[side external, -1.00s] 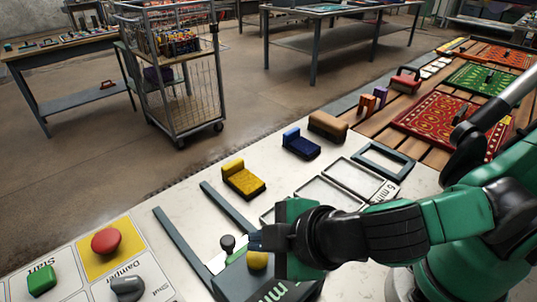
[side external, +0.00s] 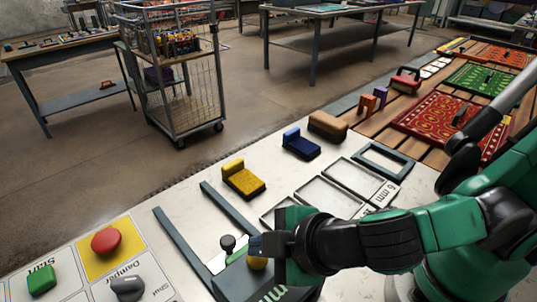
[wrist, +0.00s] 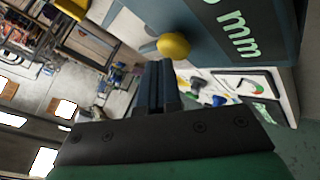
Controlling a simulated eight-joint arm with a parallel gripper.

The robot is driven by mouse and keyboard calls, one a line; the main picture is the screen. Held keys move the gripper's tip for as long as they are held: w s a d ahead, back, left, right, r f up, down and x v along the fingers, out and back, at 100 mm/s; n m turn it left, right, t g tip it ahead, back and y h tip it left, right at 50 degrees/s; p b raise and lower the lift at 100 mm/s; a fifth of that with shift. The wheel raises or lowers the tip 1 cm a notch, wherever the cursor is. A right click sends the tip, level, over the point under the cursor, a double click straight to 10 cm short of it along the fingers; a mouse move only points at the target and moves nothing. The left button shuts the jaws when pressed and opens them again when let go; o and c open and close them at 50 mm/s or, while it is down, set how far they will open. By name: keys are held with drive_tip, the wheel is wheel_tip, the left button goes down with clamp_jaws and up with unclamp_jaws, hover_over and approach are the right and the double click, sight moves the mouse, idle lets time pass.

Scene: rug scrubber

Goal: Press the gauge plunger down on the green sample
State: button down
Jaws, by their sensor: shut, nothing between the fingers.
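The gauge (side external: 235,282) is a dark teal block with pale "mm" lettering at the front of the bench. Its yellow knob (side external: 257,264) and a dark round knob (side external: 227,243) show; I cannot tell for sure which is the plunger. A thin green strip (side external: 238,255), perhaps the green sample, shows between them, mostly hidden. My gripper (side external: 256,244) is shut and empty, its tips at the top of the yellow knob. In the wrist view the gauge (wrist: 225,12) and yellow knob (wrist: 173,45) lie just beyond my fingertips (wrist: 158,64); contact is unclear.
Yellow (side external: 244,180) and blue (side external: 301,143) blocks and a brown brush (side external: 328,126) stand behind. Grey rails (side external: 182,250) flank the gauge. A red button (side external: 106,241), green button (side external: 41,279) and grey knob (side external: 127,289) sit at left. Empty trays (side external: 328,197) lie right.

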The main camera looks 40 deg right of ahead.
drive_tip(key=shift+d+f, duration=0.1)
drive_tip(key=shift+f, duration=0.6)
idle(0.9)
drive_tip(key=shift+s+r, duration=0.1)
drive_tip(key=shift+r, duration=1.05)
drive_tip(key=shift+r, duration=2.5)
drive_tip(key=w+d+m+g+h, duration=0.1)
drive_tip(key=w+d+m, duration=0.2)
drive_tip(key=d+m, duration=0.2)
drive_tip(key=w+d+f+m, duration=0.1)
drive_tip(key=w+d+m, duration=0.2)
drive_tip(key=d+m, duration=0.3)
drive_tip(key=d, duration=0.5)
drive_tip(key=shift+w+d+f+g+h, duration=0.15)
drive_tip(key=shift+d+f+g+h, duration=0.15)
drive_tip(key=shift+g+h, duration=0.1)
